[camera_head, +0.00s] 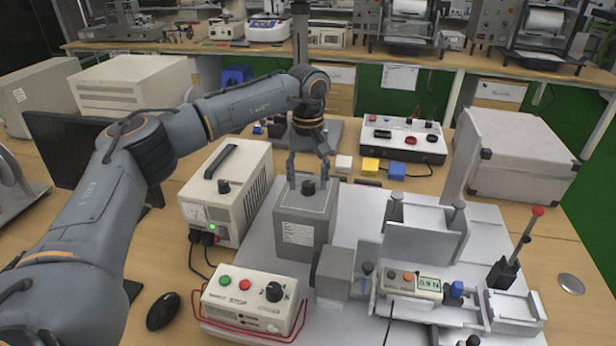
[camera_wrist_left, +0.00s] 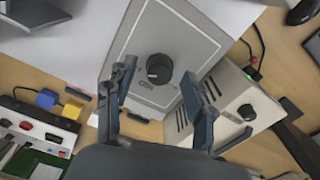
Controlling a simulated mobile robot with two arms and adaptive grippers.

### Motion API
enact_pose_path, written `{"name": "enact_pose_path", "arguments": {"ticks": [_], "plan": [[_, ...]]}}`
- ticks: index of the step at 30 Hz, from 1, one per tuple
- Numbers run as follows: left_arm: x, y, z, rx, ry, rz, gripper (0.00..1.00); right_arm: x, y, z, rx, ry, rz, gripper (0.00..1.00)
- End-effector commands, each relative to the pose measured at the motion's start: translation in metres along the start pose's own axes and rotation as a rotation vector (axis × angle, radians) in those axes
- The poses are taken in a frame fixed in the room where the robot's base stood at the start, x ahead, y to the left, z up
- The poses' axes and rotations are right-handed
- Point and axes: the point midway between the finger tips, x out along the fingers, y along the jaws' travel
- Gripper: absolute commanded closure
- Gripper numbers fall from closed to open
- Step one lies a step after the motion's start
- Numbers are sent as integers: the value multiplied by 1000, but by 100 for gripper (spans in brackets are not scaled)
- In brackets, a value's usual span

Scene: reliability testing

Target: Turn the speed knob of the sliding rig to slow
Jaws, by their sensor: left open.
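The speed knob (camera_head: 308,186) is a black round knob on top of the grey box (camera_head: 299,232) of the sliding rig (camera_head: 345,272). In the left wrist view the knob (camera_wrist_left: 159,68) sits on the box's grey top plate (camera_wrist_left: 190,45), with a pale pointer mark on it. My left gripper (camera_head: 309,176) points down over the box, open and empty. In the left wrist view its two fingers (camera_wrist_left: 158,88) stand apart on either side of the knob's line, without visible contact. My right gripper is not in view.
A beige power supply (camera_head: 228,190) stands left of the box, close to it. A control box (camera_head: 250,303) with green and red buttons is in front. A small display unit (camera_head: 412,286) and a red-tipped lever (camera_head: 520,250) are to the right.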

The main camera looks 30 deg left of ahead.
Motion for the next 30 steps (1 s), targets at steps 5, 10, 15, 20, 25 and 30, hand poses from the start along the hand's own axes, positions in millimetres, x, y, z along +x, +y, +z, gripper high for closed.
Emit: {"name": "enact_pose_path", "arguments": {"ticks": [5,10,15,20,25,30], "plan": [[4,0,0,0,1,0,46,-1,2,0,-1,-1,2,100],[4,0,0,0,1,0,46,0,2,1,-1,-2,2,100],[4,0,0,0,1,0,81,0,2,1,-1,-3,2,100],[4,0,0,-1,1,0,100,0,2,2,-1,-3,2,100],[4,0,0,-15,1,0,100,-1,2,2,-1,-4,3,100],[4,0,0,-73,1,0,100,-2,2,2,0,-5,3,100]]}}
